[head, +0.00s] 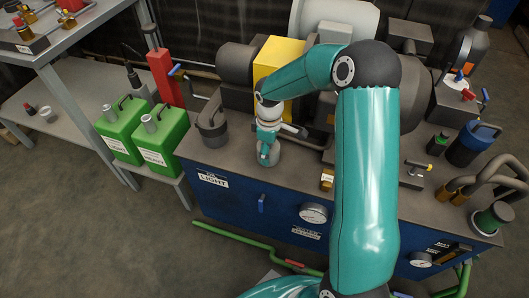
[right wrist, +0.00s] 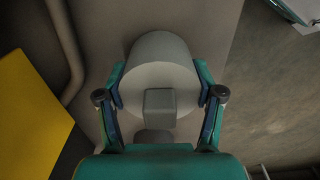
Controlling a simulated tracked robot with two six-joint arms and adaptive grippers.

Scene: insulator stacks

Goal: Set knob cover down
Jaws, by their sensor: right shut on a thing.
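My right gripper (head: 267,146) points down over the front left part of the blue cabinet's dark top (head: 232,168). It is shut on the knob cover (head: 270,158), a pale grey cylinder. In the right wrist view the knob cover (right wrist: 160,58) sits between the two fingers, one on each side, with a small square block on its near face. I cannot tell whether its underside touches the top. My left gripper is not in view.
A grey lidded pot (head: 212,126) stands left of the gripper. A yellow block (head: 278,62) and machinery stand behind. Green canisters (head: 122,135) stand on a low bench at left. The cabinet's front edge is close.

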